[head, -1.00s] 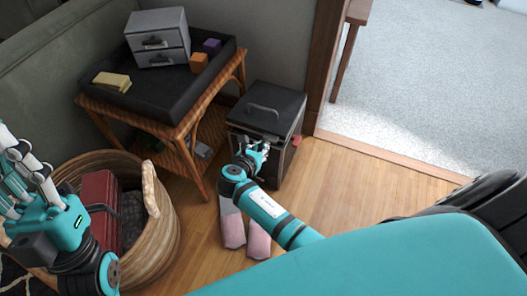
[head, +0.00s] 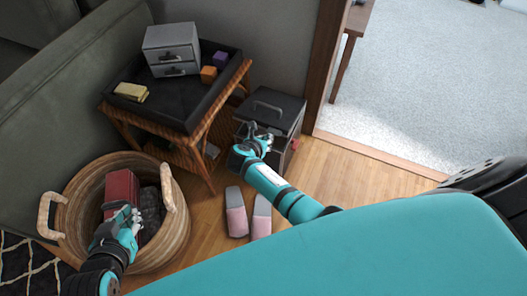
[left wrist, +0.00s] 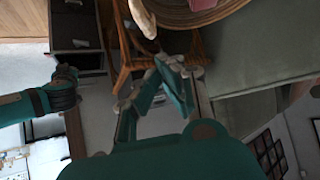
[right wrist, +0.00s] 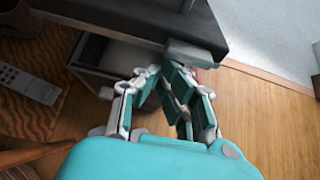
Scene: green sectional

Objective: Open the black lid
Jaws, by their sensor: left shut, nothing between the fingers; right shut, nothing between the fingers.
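My right gripper (head: 263,136) is at the front of the box, shut and empty. In the right wrist view, the right gripper (right wrist: 163,78) has its fingertips close to the underside of the lid's edge (right wrist: 215,35); I cannot tell whether they touch it. My left gripper (head: 130,216) is shut and empty, over the wicker basket. It also shows in the left wrist view (left wrist: 150,82).
The wicker basket (head: 178,225) holds a red box (head: 122,188). A wicker side table (head: 205,128) with a black tray stands left of the lidded box. Pink-grey slippers (head: 236,222) lie on the floor in front. Wooden floor (head: 330,175) is clear to the right.

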